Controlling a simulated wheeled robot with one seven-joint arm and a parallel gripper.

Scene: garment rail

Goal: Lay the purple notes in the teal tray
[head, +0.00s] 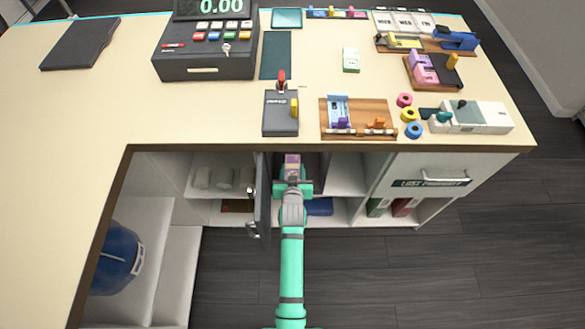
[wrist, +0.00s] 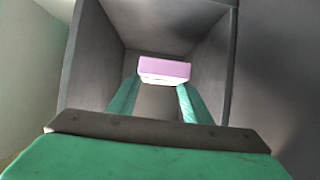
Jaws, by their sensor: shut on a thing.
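The purple notes (wrist: 164,70) show in the wrist view as a pale purple block between my green fingertips, inside a dark grey box-like compartment (wrist: 90,60). My gripper (wrist: 160,88) is shut on them. In the head view my gripper (head: 292,170) is at the open cupboard under the counter, with the notes (head: 292,159) at its far end. A small teal tray (head: 287,18) lies at the back of the counter, right of the cash register, and looks empty. How far the notes are from the compartment's back wall I cannot tell.
An open dark door (head: 262,195) stands just left of my arm. The counter edge (head: 330,149) runs above my gripper. A cash register (head: 208,45), a dark teal mat (head: 276,55), a card terminal (head: 281,112) and a wooden organiser (head: 357,118) stand on the counter.

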